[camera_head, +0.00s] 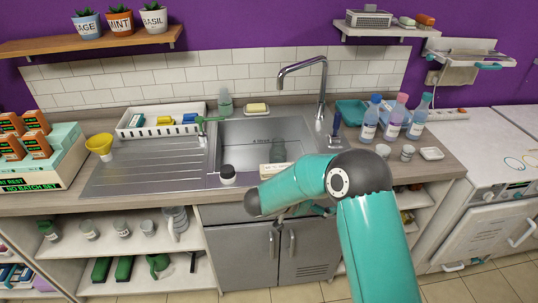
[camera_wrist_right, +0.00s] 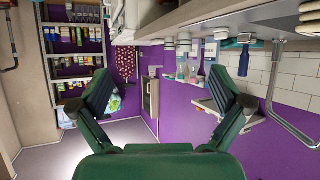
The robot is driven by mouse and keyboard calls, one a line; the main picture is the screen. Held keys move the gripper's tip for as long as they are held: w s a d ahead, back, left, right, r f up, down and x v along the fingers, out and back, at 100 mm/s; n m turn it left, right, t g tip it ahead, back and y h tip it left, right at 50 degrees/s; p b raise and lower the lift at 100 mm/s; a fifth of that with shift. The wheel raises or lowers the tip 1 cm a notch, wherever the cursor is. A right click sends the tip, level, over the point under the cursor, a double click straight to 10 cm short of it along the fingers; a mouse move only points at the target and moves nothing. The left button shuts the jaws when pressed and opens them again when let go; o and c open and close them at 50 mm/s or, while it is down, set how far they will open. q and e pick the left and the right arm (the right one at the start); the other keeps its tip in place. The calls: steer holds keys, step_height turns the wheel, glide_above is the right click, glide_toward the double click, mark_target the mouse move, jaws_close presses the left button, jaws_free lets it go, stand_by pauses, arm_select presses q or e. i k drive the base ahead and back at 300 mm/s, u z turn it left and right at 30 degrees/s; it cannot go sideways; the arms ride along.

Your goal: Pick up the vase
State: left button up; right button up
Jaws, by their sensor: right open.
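I cannot tell for sure which thing is the vase. Another greenish see-through vessel (camera_head: 224,102) stands behind the sink's back left. My right gripper (camera_wrist_right: 160,70) is open and empty in the right wrist view. In the head view it is mostly hidden behind my right arm, low in front of the sink and counter edge. Neither glass vessel can be made out between its fingers. My left gripper is in neither view.
A tall tap (camera_head: 322,88) rises behind the sink. Bottles (camera_head: 393,118) stand on the right counter. A white rack (camera_head: 165,120) and yellow funnel (camera_head: 99,145) are on the left. The metal drainboard (camera_head: 145,170) is clear.

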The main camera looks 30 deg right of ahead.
mark_target(278, 152)
steer(key=i, duration=1.4)
steer(key=z, duration=0.05)
